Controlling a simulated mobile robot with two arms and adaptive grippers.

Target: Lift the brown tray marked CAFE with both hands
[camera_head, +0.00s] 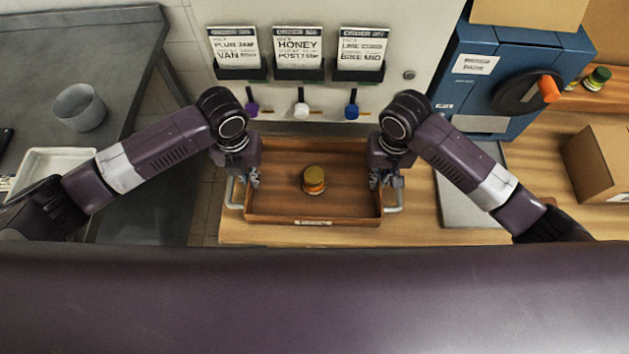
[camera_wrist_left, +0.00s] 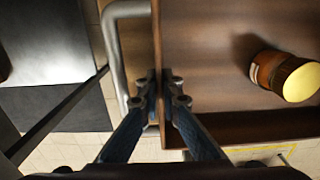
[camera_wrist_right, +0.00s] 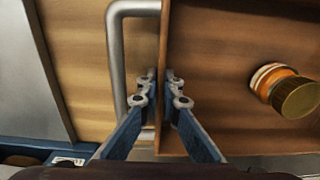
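The brown tray (camera_head: 350,200) lies in the middle of the head view, level, with a small label on its near wall that is too small to read. One jar with a yellowish lid (camera_head: 314,179) stands in it. My left gripper (camera_head: 254,180) is at the tray's left wall, its fingertips closed on both sides of that wall in the left wrist view (camera_wrist_left: 160,92). My right gripper (camera_head: 384,180) pinches the right wall the same way in the right wrist view (camera_wrist_right: 162,90). Grey handles stick out beyond both walls. I cannot tell whether the tray touches the table.
The wooden table (camera_head: 420,228) shows around the tray. A blue machine (camera_head: 510,75) with an orange-knobbed crank and a cardboard box (camera_head: 600,165) stand right. A dark metal table (camera_head: 130,70) with a grey bin (camera_head: 79,107) and pale tray is left. Order cards hang behind.

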